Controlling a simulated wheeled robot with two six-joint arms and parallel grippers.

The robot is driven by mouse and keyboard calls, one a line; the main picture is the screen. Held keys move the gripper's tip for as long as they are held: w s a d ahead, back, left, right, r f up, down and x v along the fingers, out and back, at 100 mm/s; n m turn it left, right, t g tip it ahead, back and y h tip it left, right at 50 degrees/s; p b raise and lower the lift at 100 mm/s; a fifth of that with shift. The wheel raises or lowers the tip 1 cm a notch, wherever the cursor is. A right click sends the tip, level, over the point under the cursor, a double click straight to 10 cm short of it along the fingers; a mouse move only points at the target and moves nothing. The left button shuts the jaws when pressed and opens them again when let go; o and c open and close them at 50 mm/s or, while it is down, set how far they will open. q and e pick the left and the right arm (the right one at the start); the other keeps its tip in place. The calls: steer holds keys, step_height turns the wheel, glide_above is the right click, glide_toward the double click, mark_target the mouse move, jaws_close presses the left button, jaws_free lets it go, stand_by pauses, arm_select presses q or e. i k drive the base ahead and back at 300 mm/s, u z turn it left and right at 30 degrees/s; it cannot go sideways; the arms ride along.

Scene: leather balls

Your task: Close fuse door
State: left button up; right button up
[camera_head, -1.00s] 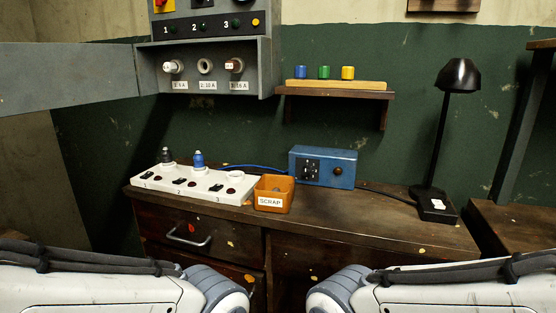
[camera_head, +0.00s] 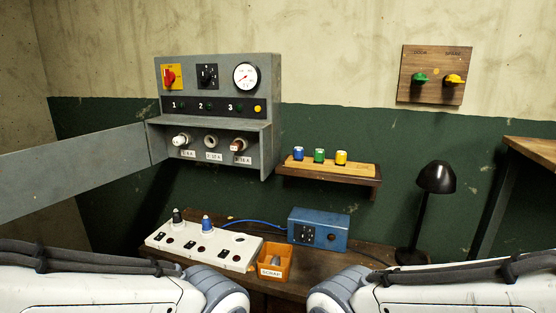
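The grey fuse box (camera_head: 266,105) hangs on the wall left of centre. Its fuse door (camera_head: 75,170) stands wide open, swung out to the left and toward me. Inside the open compartment are white fuse holders (camera_head: 211,141) above small labels; the middle one looks like an empty socket. My two arms show at the bottom left and bottom right, but both grippers are outside the picture. Nothing of mine is seen touching the door.
A white panel (camera_head: 225,252), an orange scrap bin (camera_head: 284,258) and a blue box (camera_head: 330,228) sit on the wooden bench below. A small shelf (camera_head: 368,190) with coloured fuses projects from the wall. A black lamp (camera_head: 436,180) stands at right.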

mark_target(32, 180)
steer(key=z, duration=1.6)
steer(key=k, duration=0.9)
steer(key=u, duration=1.7)
